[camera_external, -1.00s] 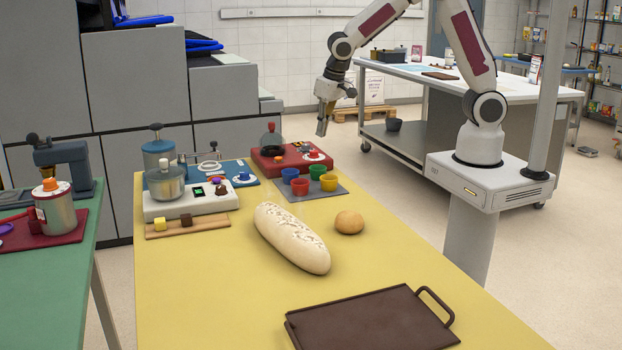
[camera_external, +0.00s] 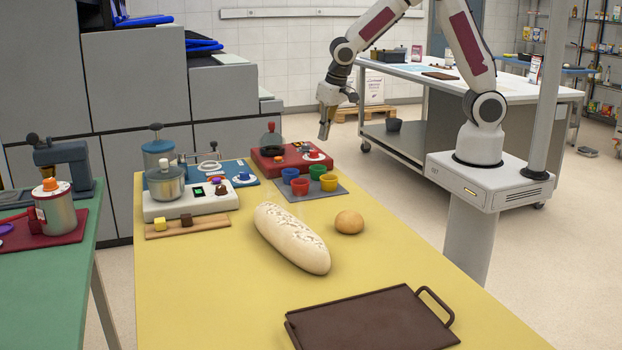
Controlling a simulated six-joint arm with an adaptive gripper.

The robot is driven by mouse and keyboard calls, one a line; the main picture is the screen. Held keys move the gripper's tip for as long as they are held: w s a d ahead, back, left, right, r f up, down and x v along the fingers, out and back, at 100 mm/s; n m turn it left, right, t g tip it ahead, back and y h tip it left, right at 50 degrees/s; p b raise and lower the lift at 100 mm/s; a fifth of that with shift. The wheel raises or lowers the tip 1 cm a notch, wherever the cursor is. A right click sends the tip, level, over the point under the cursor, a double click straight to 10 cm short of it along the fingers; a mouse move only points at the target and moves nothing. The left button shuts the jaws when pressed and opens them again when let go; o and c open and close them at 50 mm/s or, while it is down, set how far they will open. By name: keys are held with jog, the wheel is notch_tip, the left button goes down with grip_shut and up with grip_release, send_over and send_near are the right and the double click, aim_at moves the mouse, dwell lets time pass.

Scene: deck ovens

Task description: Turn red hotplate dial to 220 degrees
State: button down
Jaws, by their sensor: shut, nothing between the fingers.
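The red hotplate (camera_external: 284,163) sits at the far end of the yellow table. A dial with a white ring and red knob (camera_external: 314,155) is on its right side; its setting is too small to read. A dark round part and a glass vessel (camera_external: 270,135) show at its back left. My gripper (camera_external: 324,133) is shut and empty, pointing down, in the air above and slightly right of the dial in the picture. It appears apart from the dial; I cannot tell the exact gap.
A grey mat (camera_external: 320,193) with several coloured cups lies in front of the hotplate. A white hotplate (camera_external: 190,203) with a pot stands to the left. A long loaf (camera_external: 290,237), a bun (camera_external: 349,222) and a brown tray (camera_external: 370,322) lie nearer.

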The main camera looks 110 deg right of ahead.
jog(key=shift+s+a+x, duration=0.1)
jog(key=shift+a+x, duration=0.05)
jog(key=shift+x, duration=0.65)
jog(key=shift+s+a+x, duration=0.1)
jog(key=shift+a+x, duration=0.05)
jog(key=shift+x, duration=0.6)
jog(key=shift+s+a+x, duration=0.1)
jog(key=shift+a+x, duration=0.1)
jog(key=shift+x, duration=0.6)
jog(key=shift+f, duration=0.1)
jog(key=shift+w+d, duration=0.1)
jog(key=shift+w+a, duration=0.3)
jog(key=shift+w, duration=0.2)
jog(key=shift+s+a, duration=0.2)
jog(key=shift+a, duration=0.2)
jog(key=d+v, duration=0.1)
jog(key=v, duration=0.5)
jog(key=shift+w, duration=0.4)
jog(key=shift+s+d+n, duration=0.1)
jog(key=shift+d+n, duration=0.05)
jog(key=shift+n, duration=0.15)
